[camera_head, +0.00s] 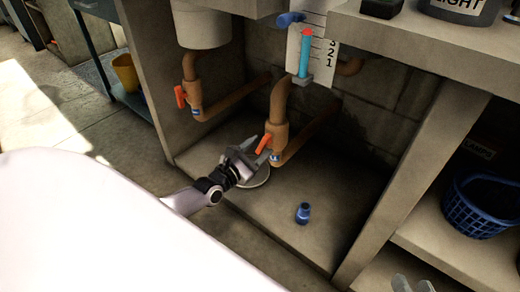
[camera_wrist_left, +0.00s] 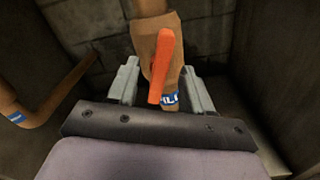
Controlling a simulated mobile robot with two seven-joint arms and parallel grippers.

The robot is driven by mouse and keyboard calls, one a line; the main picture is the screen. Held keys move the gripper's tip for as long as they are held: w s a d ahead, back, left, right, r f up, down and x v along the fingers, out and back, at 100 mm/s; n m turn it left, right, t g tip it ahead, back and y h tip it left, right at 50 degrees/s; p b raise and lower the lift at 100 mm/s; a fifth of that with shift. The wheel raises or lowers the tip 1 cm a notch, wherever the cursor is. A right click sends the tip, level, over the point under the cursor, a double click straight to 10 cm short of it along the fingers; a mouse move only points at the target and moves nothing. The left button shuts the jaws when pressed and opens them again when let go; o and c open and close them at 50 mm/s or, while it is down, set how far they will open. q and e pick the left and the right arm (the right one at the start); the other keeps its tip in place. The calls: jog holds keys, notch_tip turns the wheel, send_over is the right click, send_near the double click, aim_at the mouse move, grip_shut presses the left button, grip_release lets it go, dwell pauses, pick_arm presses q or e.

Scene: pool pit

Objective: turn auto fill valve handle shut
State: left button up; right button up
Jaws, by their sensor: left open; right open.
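An orange valve handle (camera_head: 264,144) sits on a brown pipe valve (camera_head: 278,132) with a blue label, in the middle of the bay under the counter. In the left wrist view the handle (camera_wrist_left: 162,66) stands nearly upright in the picture, and the label (camera_wrist_left: 170,99) is partly hidden. My left gripper (camera_head: 254,152) is open, its fingers on either side of the handle and valve body. I cannot tell whether they touch. A second orange handle (camera_head: 180,96) is on the pipe to the left. My right gripper (camera_head: 412,285) is open and empty at the bottom edge.
A small blue bottle (camera_head: 303,213) stands on the bay floor. A level gauge (camera_head: 306,52) hangs above the valve. A concrete divider (camera_head: 408,190) and a blue basket (camera_head: 482,205) are at right.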

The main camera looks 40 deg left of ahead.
pick_arm(q)
jog(key=shift+w, duration=0.45)
grip_shut()
